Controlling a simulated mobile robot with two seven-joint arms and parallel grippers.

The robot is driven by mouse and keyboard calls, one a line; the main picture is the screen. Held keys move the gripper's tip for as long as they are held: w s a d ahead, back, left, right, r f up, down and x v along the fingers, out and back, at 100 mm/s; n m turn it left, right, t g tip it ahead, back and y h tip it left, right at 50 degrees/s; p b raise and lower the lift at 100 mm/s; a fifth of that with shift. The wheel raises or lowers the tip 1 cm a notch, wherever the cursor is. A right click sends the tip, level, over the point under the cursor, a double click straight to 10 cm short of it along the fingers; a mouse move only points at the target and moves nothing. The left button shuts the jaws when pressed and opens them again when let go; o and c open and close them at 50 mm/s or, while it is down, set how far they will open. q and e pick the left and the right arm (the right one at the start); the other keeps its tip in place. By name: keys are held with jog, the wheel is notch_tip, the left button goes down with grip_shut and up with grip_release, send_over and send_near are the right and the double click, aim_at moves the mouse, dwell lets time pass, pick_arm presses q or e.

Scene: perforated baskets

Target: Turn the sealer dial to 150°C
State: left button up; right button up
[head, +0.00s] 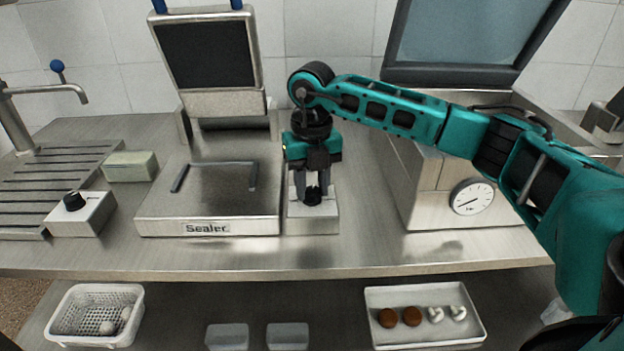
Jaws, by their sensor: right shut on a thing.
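The sealer (155,218) stands on the steel counter with its lid (182,100) raised and a "Sealer" label on its front. Its dial box (313,221) is a pale block joined at the sealer's right side. The black sealer dial (312,201) sits on top of this box. My right gripper (312,198) points straight down over the box and is shut on the dial. The fingers cover much of the dial, and its pointer and any temperature marks cannot be read. My left gripper is not in view.
A second box with a black knob (75,200) and a pale green block (130,166) are at left. A steel unit with a round gauge (471,197) stands at right. Below are a perforated basket (66,317) and a white tray (375,300) with several small items.

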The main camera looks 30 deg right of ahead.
aim_at(312, 189)
jog(key=shift+m, duration=1)
jog(key=shift+w, duration=0.1)
jog(key=o, duration=1)
jog(key=shift+o, duration=0.2)
notch_tip(312, 189, up, 13)
jog(key=shift+p, duration=0.45)
